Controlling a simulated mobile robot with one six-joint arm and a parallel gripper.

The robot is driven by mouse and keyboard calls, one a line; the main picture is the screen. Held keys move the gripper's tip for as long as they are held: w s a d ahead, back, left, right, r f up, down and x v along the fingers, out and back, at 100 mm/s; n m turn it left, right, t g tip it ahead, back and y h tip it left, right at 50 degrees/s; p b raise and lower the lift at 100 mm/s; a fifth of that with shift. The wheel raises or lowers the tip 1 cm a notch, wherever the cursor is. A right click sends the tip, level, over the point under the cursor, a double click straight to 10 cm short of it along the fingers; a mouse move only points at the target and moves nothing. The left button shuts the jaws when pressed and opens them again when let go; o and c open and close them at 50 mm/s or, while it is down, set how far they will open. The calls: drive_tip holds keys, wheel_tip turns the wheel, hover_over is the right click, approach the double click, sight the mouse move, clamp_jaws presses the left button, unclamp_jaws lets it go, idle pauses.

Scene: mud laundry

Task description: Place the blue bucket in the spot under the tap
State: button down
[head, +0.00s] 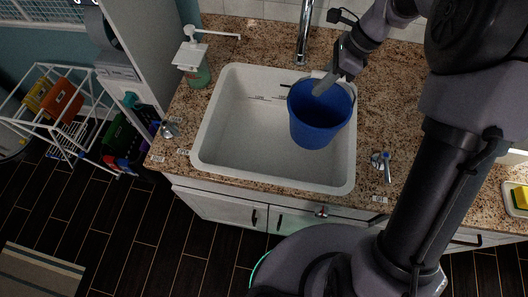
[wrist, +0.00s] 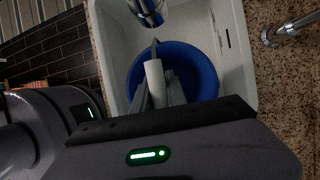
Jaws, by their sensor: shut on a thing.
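The blue bucket (head: 318,122) hangs upright over the right part of the white sink (head: 225,130). I cannot tell whether its base touches the sink floor. My gripper (head: 338,80) is shut on the bucket's handle at the bucket's back rim. In the wrist view the pale handle grip (wrist: 154,80) lies between the fingers, with the blue bucket (wrist: 204,75) beneath. The chrome tap (head: 305,32) rises behind the sink, left of my gripper; its top is cut off.
A soap dispenser (head: 193,62) stands on the counter left of the sink. Small metal fittings (head: 170,130) (head: 381,160) sit at either side. The sink's left part is empty. A yellow sponge (head: 521,197) lies at far right. A drying rack (head: 62,110) stands on the floor at left.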

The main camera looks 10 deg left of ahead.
wheel_tip(320, 180, down, 14)
drive_tip(key=b, duration=0.4)
drive_tip(key=shift+d, duration=0.15)
drive_tip(key=a, duration=0.2)
drive_tip(key=a+b, duration=0.1)
drive_tip(key=shift+s+a+r, duration=0.15)
drive_tip(key=shift+s+a, duration=0.15)
drive_tip(key=shift+a, duration=0.1)
drive_tip(key=shift+s+a, duration=0.1)
drive_tip(key=shift+a, duration=0.25)
drive_tip(key=a, duration=0.1)
drive_tip(key=a+f+b, duration=0.1)
drive_tip(key=a+b, duration=0.1)
drive_tip(key=shift+s+a+f, duration=0.2)
drive_tip(key=shift+s+a, duration=0.05)
drive_tip(key=c, duration=1.3)
unclamp_jaws()
drive_tip(key=shift+c, duration=0.2)
